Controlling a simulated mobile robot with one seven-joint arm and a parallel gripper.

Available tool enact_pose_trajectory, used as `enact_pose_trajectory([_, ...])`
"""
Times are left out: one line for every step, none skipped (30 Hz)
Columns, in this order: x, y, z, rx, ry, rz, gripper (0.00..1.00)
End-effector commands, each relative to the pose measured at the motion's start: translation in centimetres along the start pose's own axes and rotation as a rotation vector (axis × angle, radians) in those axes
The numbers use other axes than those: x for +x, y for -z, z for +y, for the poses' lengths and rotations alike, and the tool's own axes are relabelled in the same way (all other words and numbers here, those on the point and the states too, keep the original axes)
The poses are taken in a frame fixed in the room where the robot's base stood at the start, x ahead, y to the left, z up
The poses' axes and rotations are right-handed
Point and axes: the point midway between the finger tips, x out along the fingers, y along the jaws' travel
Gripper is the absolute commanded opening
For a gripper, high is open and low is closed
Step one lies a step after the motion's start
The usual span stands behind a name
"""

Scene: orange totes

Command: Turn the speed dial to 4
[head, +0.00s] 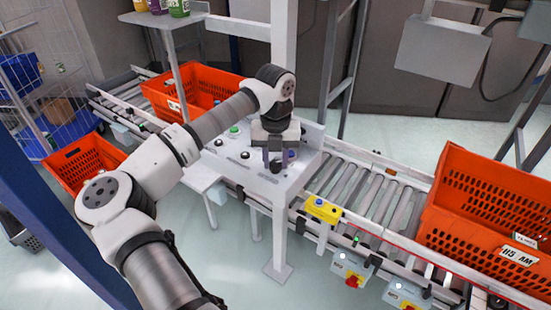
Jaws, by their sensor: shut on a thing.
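A white control panel (258,184) stands beside the conveyor in the middle of the head view. My gripper (275,165) points down onto the right part of the panel, shut on the dark speed dial (276,168). The fingers and the gripper body hide most of the dial. Its scale marks and pointer are too small to read, so I cannot tell its setting.
The panel also has a green button (233,130), a blue button (291,154) and small black knobs (245,155). A white post (283,225) rises close in front. Orange totes (480,205) stand on the roller conveyor (365,190). A yellow box (322,209) sits on its near rail.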

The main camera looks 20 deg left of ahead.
Motion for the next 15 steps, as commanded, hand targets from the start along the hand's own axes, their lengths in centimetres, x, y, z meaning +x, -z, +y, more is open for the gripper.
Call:
enact_pose_trajectory([-0.02,-0.01,0.01,0.002,0.000,0.000,0.08])
enact_pose_trajectory([-0.01,-0.01,0.01,0.004,0.000,-0.001,0.08])
enact_pose_trajectory([0.01,-0.02,0.01,0.008,-0.001,-0.001,0.08])
enact_pose_trajectory([0.03,-0.02,0.02,0.012,-0.001,-0.001,0.08])
enact_pose_trajectory([0.05,-0.02,0.02,0.018,-0.001,-0.001,0.08])
enact_pose_trajectory([0.08,-0.03,0.03,0.028,-0.001,-0.001,0.08])
enact_pose_trajectory([0.10,-0.04,0.03,0.038,-0.002,-0.002,0.08])
enact_pose_trajectory([0.12,-0.04,0.04,0.049,-0.002,-0.002,0.08])
enact_pose_trajectory([0.16,-0.04,0.03,0.067,-0.002,-0.002,0.08])
enact_pose_trajectory([0.20,-0.03,0.02,0.082,-0.001,-0.002,0.08])
enact_pose_trajectory([0.23,-0.03,0.02,0.099,-0.001,-0.002,0.08])
enact_pose_trajectory([0.26,-0.04,0.03,0.123,-0.002,-0.002,0.08])
enact_pose_trajectory([0.27,-0.06,0.04,0.145,-0.002,-0.003,0.08])
enact_pose_trajectory([0.28,-0.06,0.04,0.167,-0.003,-0.003,0.08])
enact_pose_trajectory([0.32,-0.05,0.03,0.199,-0.002,-0.002,0.08])
